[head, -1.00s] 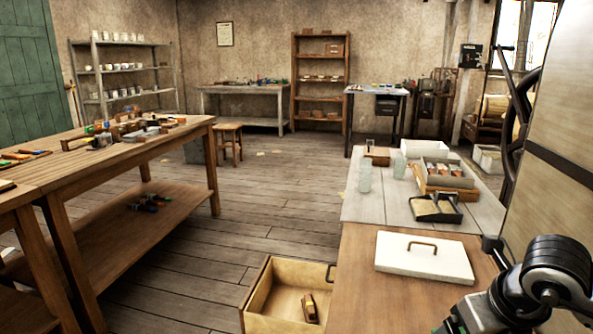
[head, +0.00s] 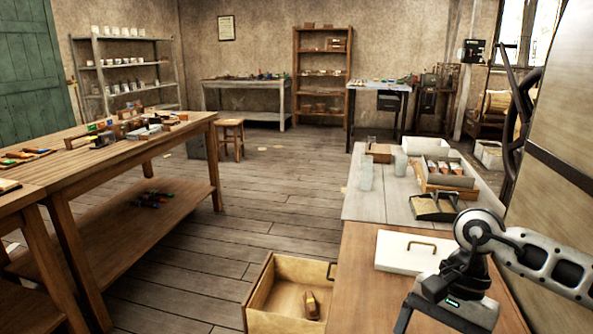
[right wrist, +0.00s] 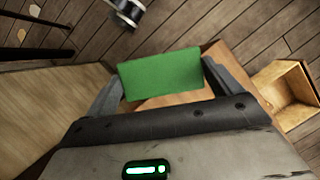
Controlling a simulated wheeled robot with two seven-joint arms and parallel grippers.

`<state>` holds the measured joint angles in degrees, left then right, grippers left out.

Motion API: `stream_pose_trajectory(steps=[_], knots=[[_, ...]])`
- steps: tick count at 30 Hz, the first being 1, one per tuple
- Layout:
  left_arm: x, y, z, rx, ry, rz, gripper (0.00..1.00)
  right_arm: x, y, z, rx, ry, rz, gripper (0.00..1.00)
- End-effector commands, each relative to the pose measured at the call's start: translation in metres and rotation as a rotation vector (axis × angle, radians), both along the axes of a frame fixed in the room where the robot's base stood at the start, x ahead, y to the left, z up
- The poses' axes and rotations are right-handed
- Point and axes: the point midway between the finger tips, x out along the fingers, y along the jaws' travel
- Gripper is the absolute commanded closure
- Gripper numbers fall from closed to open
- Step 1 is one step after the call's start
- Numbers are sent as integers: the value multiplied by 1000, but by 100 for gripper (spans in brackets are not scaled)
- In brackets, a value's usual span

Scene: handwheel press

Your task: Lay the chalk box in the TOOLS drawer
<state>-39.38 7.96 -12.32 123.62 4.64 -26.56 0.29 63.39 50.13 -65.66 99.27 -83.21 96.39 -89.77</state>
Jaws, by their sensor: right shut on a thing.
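A plain green box (right wrist: 160,70), which I take as the chalk box, sits between the fingers of my right gripper (right wrist: 164,84) in the right wrist view. The gripper is shut on it. In the head view my right gripper (head: 428,318) hangs over the near part of the wooden worktop, its fingertips and the box out of sight below the frame. A wooden drawer (head: 258,293) stands pulled open left of the worktop; it also shows in the right wrist view (right wrist: 268,78). A small brown and dark object (head: 311,305) lies in it. No TOOLS label is readable. My left gripper is not in view.
A white slab with a handle (head: 392,262) lies on the worktop beside my right arm. A dark tray (head: 420,211), glasses (head: 366,178) and a box of packets (head: 462,182) stand behind it. A tall pale panel (head: 560,130) closes the right side. The floor left of the drawer is clear.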

Motion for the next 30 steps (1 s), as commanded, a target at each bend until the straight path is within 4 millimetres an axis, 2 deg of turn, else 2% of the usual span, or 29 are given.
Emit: stream_pose_trajectory(steps=[3,6,10,15,30], knots=[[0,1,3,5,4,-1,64,-2,7,10,-3,-4,312,39],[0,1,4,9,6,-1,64,-5,10,15,-2,-4,516,39],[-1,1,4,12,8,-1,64,-6,12,18,-1,-4,682,39],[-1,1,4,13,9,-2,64,-6,13,20,-2,-6,761,39],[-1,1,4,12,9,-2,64,-8,13,17,6,-3,753,39]])
